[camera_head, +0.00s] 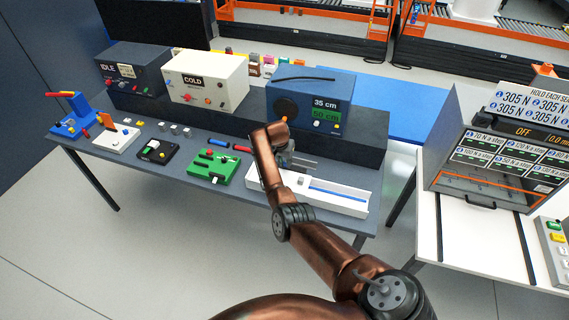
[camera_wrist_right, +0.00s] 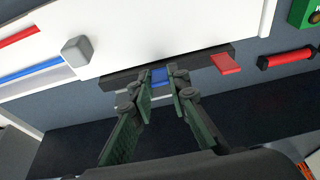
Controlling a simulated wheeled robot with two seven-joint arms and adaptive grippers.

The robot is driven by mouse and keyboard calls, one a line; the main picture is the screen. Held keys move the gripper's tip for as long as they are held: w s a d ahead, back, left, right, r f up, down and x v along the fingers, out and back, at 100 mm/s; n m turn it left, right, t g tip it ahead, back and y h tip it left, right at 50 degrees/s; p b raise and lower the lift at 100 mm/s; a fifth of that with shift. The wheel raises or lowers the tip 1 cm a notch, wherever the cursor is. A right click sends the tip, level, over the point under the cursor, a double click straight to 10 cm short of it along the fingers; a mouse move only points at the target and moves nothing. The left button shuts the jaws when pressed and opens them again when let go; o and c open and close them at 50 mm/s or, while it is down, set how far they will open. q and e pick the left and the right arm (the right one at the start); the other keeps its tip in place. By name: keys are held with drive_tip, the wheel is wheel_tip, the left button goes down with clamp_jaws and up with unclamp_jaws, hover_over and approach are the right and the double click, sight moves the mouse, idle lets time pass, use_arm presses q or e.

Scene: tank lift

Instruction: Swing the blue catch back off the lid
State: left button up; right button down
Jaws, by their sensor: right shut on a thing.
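The blue catch (camera_wrist_right: 160,76) is a small blue tab on a dark bar along the edge of a white panel (camera_wrist_right: 180,35), which may be the lid. My right gripper (camera_wrist_right: 161,85) has its green fingers on either side of the tab and is shut on it. A red tab (camera_wrist_right: 225,63) sits on the same bar, to the right. In the head view, my right gripper (camera_head: 292,161) is at the back edge of the long white tray (camera_head: 340,206), and the catch is hidden there. My left gripper is not in view.
A grey block (camera_wrist_right: 77,50) stands on the white part. A red cylinder (camera_wrist_right: 290,58) lies to the right. The green board (camera_head: 213,168) is left of the tray. The blue box (camera_head: 310,97) stands behind, on a dark raised shelf (camera_head: 345,143).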

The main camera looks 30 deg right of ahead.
drive_tip(key=shift+w+d+g+y+b, duration=0.2)
drive_tip(key=shift+g+y+b, duration=0.4)
idle(0.4)
drive_tip(key=c, duration=1.8)
unclamp_jaws()
drive_tip(key=shift+d, duration=0.1)
drive_tip(key=shift+c, duration=0.2)
drive_tip(key=shift+r, duration=0.1)
wheel_tip(320, 180, up, 12)
drive_tip(key=s+a, duration=0.1)
drive_tip(key=shift+a, duration=0.25)
drive_tip(key=shift+s+f, duration=0.1)
drive_tip(key=shift+f, duration=0.1)
